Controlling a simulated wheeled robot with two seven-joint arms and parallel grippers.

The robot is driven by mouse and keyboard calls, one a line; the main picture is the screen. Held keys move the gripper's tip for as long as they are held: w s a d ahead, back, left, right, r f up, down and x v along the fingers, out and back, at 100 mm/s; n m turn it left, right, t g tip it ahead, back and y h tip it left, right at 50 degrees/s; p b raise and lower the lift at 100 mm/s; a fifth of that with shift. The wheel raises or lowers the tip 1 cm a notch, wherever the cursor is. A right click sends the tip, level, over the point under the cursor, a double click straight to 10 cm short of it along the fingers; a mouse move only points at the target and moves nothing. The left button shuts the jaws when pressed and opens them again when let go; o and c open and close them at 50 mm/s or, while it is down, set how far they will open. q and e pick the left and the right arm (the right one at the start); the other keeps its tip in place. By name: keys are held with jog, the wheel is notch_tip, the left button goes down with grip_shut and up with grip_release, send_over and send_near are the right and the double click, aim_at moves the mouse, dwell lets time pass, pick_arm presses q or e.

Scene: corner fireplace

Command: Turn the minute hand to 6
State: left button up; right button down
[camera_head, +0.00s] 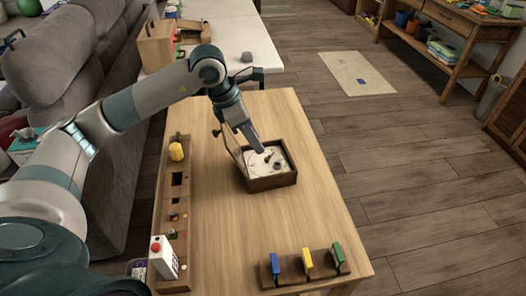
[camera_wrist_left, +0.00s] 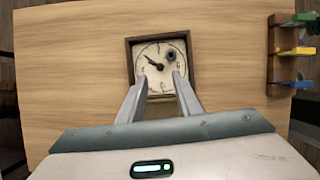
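The clock (camera_head: 272,183) is a dark wooden box with a white face, lying on the light wooden table. Its glazed-looking frame stands up at its left side in the head view. In the left wrist view the clock (camera_wrist_left: 129,48) sits straight ahead of the fingers. A black hand (camera_wrist_left: 152,64) points to the upper left, and a dark round knob (camera_wrist_left: 171,57) stands at the upper right of the face. My left gripper (camera_head: 258,149) is over the clock. In the left wrist view its two fingers (camera_wrist_left: 160,78) are apart, with nothing held between them. My right gripper is out of view.
A wooden rail with a yellow knob (camera_head: 176,151) and a white box with a red button (camera_head: 163,256) runs along the table's left edge. A rack with blue, yellow and green pieces (camera_head: 308,264) stands at the front. The table right of the clock is clear.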

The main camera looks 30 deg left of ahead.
aim_at(267, 158)
pick_arm(q)
jog(key=x, duration=0.6)
jog(key=shift+w+d+f, duration=0.1)
jog(key=shift+w+f, duration=0.05)
jog(key=shift+f, duration=0.15)
grip_shut()
